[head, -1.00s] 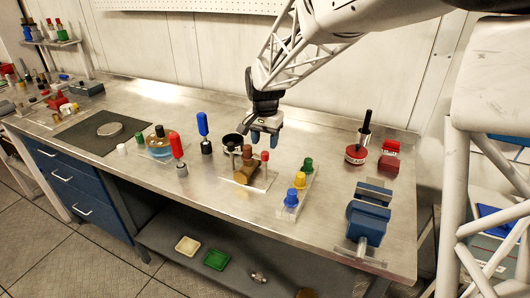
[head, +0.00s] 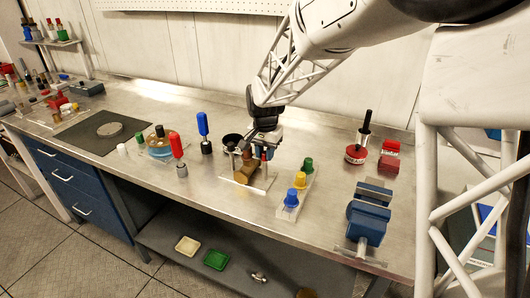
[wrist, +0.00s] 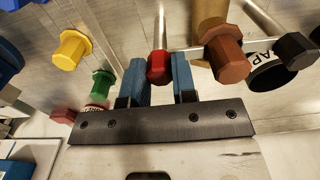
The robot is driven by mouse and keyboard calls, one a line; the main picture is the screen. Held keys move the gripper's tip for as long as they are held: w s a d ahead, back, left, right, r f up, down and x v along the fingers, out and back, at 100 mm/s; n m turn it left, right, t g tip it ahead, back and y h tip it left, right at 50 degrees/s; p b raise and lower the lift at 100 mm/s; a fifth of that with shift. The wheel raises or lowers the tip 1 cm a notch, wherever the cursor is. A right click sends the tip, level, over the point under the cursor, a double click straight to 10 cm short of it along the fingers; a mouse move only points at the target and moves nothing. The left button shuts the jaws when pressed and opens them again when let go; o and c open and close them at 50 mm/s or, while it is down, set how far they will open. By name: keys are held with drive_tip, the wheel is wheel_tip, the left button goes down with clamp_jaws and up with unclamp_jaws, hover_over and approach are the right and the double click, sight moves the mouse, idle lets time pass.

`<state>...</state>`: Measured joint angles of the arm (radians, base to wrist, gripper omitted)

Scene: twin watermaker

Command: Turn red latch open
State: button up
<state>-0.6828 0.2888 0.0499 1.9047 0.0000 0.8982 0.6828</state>
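The red latch shows as a small red knob on a thin rod (wrist: 158,66) in the wrist view. In the head view a bit of its red (head: 264,157) shows at my fingertips, mostly hidden. My gripper (head: 262,150) is low over the brass valve block (head: 246,172). In the wrist view its two blue fingers (wrist: 160,82) stand apart, one on each side of the red knob, with small gaps visible. The brown knob (wrist: 227,56) is just right of the right finger.
A rack with blue, yellow (head: 299,180) and green (head: 307,164) knobs stands right of the gripper. A black knob and a black cup (head: 232,142) are to the left. A blue vise (head: 368,222) stands at the right front. Bare metal bench lies between.

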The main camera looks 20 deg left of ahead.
drive_tip(key=c, duration=0.4)
drive_tip(key=shift+n, duration=1.6)
drive_tip(key=n, duration=0.4)
drive_tip(key=shift+n, duration=0.3)
drive_tip(key=n, duration=1)
